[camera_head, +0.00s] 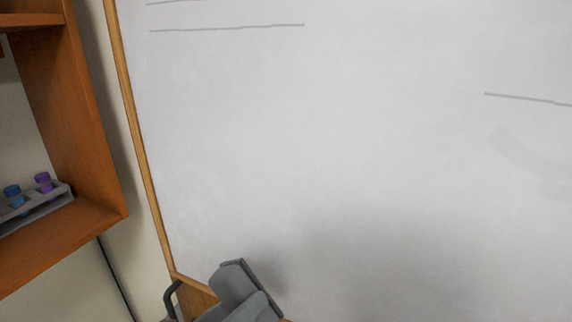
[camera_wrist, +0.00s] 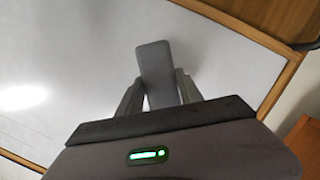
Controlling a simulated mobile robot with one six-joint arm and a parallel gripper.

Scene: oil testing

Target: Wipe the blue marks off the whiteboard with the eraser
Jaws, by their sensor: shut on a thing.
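The whiteboard (camera_head: 350,130) fills most of the head view, and it also shows behind my gripper in the wrist view (camera_wrist: 80,60). I see no blue marks on it in either view. My gripper (camera_wrist: 158,90) is shut on the eraser (camera_wrist: 154,62), a grey block standing up between the two fingers. In the head view the eraser (camera_head: 237,280) is at the bottom, near the board's lower left corner, with its dark side toward the board. Whether it touches the surface I cannot tell. The fingers are mostly cut off by the lower edge there.
Thin grey lines (camera_head: 228,27) run across the board's upper left and right side, with a faint grey smear (camera_head: 530,165) at right. A wooden frame (camera_head: 135,130) edges the board. An orange-brown shelf (camera_head: 85,150) with a tube rack (camera_head: 35,207) stands left.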

